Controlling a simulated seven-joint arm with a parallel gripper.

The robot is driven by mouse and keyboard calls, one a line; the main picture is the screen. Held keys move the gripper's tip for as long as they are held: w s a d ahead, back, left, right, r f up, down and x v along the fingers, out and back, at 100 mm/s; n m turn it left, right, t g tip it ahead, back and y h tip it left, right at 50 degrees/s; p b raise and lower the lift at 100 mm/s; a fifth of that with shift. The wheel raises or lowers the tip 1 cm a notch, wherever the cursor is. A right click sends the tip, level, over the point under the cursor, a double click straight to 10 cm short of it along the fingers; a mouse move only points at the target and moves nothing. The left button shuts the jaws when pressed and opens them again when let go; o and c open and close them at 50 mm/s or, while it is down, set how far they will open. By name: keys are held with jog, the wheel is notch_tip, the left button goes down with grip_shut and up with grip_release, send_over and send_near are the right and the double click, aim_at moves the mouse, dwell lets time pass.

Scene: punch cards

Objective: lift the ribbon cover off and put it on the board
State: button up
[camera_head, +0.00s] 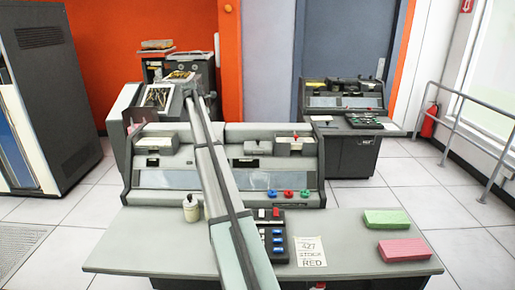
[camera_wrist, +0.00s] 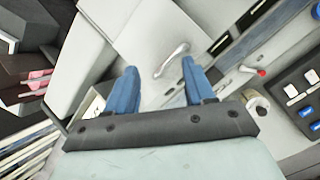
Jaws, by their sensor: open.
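A pale flat panel (camera_wrist: 135,35) with a bent silver handle (camera_wrist: 172,60) lies ahead of my fingers in the wrist view; it looks like the ribbon cover. My gripper (camera_wrist: 158,70) is open, with two blue fingers spread apart and nothing between them. The handle appears in the gap beyond the fingertips, apart from both; the depth is unclear. In the head view my arm reaches up and left over the grey machine, and its fingers and the cover cannot be made out. A wide grey-green desk board (camera_head: 345,228) runs along the machine's front.
The desk holds a pale cup (camera_head: 190,210), a keypad (camera_head: 273,240), a paper sign (camera_head: 310,251), and green (camera_head: 393,219) and pink (camera_head: 404,249) card stacks. The machine (camera_head: 290,180) stands behind. The board's left part is bare.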

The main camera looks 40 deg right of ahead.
aim_at(257, 140)
jog(key=s+d+r+m+g, duration=0.15)
jog(key=s+d+g, duration=0.25)
jog(key=s+d, duration=1.1)
jog(key=shift+n, duration=0.25)
jog(key=w+x, duration=0.1)
jog(key=x, duration=0.3)
jog(key=w+x, duration=0.1)
jog(key=x, duration=0.4)
jog(key=d+x, duration=0.1)
jog(key=x, duration=0.4)
jog(key=shift+w+r, duration=0.15)
jog(key=shift+w, duration=0.25)
grip_shut()
